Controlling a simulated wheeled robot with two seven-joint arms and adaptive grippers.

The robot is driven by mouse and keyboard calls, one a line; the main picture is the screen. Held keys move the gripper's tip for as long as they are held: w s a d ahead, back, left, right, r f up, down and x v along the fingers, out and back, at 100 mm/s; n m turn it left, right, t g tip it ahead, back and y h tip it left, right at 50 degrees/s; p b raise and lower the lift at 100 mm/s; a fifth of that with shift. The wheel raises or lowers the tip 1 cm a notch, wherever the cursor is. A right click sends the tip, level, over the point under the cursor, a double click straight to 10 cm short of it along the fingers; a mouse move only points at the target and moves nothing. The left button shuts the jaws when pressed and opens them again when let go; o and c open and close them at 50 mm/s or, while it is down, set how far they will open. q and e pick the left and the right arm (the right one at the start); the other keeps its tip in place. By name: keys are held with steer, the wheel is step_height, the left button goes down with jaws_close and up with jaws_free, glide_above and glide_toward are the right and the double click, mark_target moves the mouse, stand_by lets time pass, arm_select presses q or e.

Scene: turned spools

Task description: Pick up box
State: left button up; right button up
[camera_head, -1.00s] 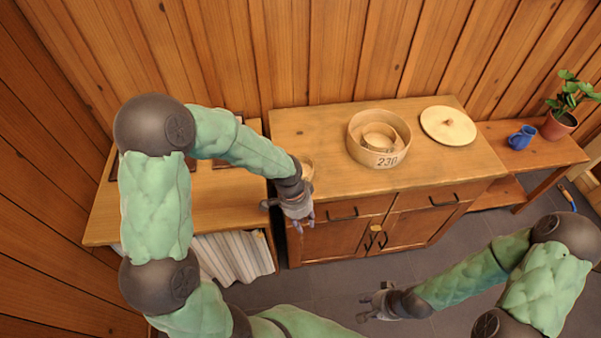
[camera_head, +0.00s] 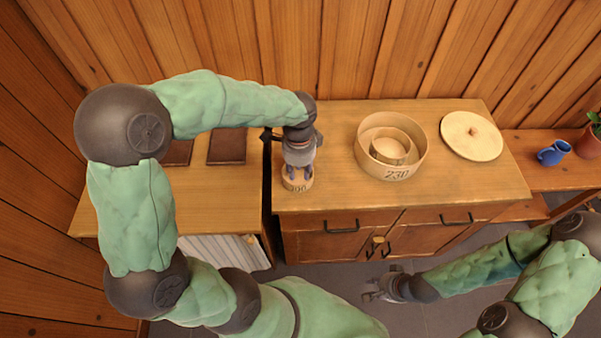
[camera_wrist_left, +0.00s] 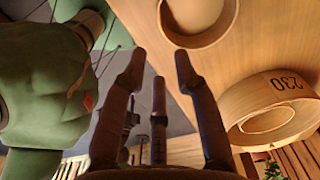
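A small round wooden box (camera_head: 297,184) with a dark number on its side stands at the front left of the cabinet top. My left gripper (camera_head: 299,170) is directly above it in the head view, covering part of its top. In the left wrist view the box (camera_wrist_left: 212,36) shows at the top edge, partly cut off, beyond the spread fingers (camera_wrist_left: 160,65). The gripper is open, with nothing seen between the fingers. Whether a finger touches the box I cannot tell. My right gripper (camera_head: 376,289) is open and empty in front of the cabinet.
A larger round box (camera_head: 396,174) marked 230, with smaller round pieces inside, stands mid-cabinet; it also shows in the left wrist view (camera_wrist_left: 291,85). A round lid (camera_head: 472,136) lies right of it. A blue mug (camera_head: 553,153) and potted plant (camera_head: 590,142) stand on the right bench.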

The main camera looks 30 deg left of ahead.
arm_select(q)
steer(key=b, duration=0.1)
glide_above(299, 185)
step_height(299, 185, down, 4)
steer(key=shift+s+d+f, duration=0.1)
steer(key=shift+s+f, duration=0.05)
steer(key=f+b, duration=0.1)
steer(key=f, duration=0.1)
steer(key=f+b, duration=0.1)
steer(key=f, duration=0.2)
steer(key=shift+w+a, duration=0.2)
jaws_close()
